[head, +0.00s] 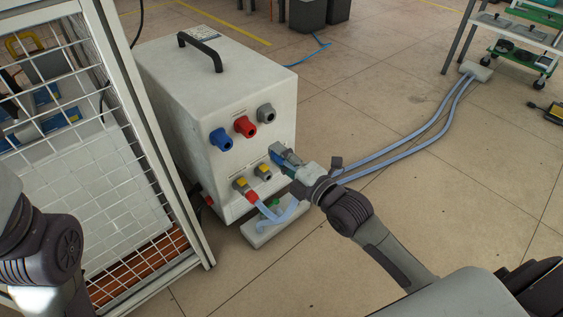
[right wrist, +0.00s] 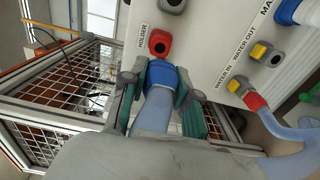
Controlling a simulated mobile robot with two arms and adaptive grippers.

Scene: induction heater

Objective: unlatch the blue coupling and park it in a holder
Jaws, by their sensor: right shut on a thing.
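My right gripper (head: 278,156) is in front of the grey heater box (head: 175,90), close to its connector face. In the right wrist view the gripper (right wrist: 161,86) is shut on the blue coupling (right wrist: 166,74), with its pale blue hose (right wrist: 152,112) running back beneath the wrist. The WATER OUT port (right wrist: 266,54) has a yellow latch and nothing plugged in. A red coupling (right wrist: 254,101) sits at WATER IN. My left gripper is out of view.
A grey connector (head: 266,113) is right of the red holder. A white mesh cage (head: 205,235) stands close on the left. Two hoses (head: 410,133) run across the floor to a grey block (head: 476,71). A wheeled rack (head: 520,58) stands at the back right.

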